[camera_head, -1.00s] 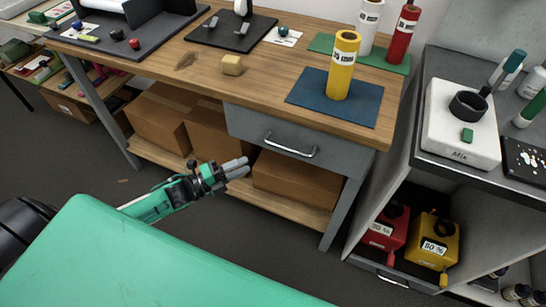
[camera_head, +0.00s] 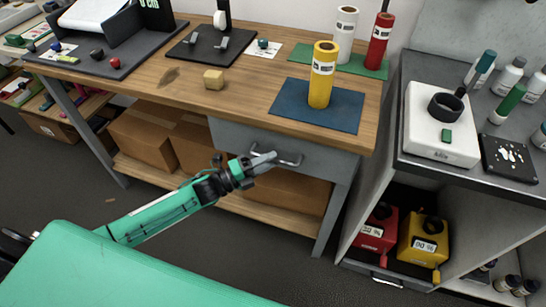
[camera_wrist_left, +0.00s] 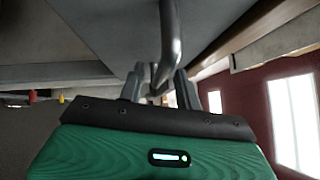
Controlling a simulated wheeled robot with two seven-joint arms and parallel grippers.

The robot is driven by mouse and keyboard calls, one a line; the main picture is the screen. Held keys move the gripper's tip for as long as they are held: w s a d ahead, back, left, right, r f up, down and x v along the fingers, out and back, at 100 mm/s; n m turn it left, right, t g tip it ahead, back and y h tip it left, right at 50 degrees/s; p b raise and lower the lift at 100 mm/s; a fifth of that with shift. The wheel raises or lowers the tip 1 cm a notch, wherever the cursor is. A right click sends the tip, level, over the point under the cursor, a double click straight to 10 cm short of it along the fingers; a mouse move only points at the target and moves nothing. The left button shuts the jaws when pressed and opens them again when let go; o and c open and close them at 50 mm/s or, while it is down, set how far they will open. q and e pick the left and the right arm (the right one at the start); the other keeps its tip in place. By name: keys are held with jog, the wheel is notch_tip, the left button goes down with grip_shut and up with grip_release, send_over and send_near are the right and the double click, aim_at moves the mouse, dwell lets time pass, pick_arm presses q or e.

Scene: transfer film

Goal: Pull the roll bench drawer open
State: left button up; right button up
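The roll bench drawer (camera_head: 235,138) is a grey front under the wooden bench top, and it looks shut. Its metal bar handle (camera_head: 292,160) also shows in the left wrist view (camera_wrist_left: 170,35). My left gripper (camera_head: 268,157) is at the left part of the handle. In the left wrist view its two fingers (camera_wrist_left: 160,88) are spread, with the handle bar between them and gaps on the sides. Contact with the bar is hard to tell. My right gripper is not in view.
On the bench top (camera_head: 180,85) stand a yellow roll (camera_head: 322,75) on a blue mat (camera_head: 285,100), white and red rolls, and a small tan block (camera_head: 213,79). Cardboard boxes (camera_head: 145,138) fill the shelf below. A grey cabinet (camera_head: 395,170) stands close on the right.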

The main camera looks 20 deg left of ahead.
pick_arm(q)
jog(key=shift+x, duration=0.95)
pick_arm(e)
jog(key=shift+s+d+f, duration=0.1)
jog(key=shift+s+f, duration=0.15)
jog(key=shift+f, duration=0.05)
pick_arm(q)
grip_shut()
jog(key=shift+s, duration=0.15)
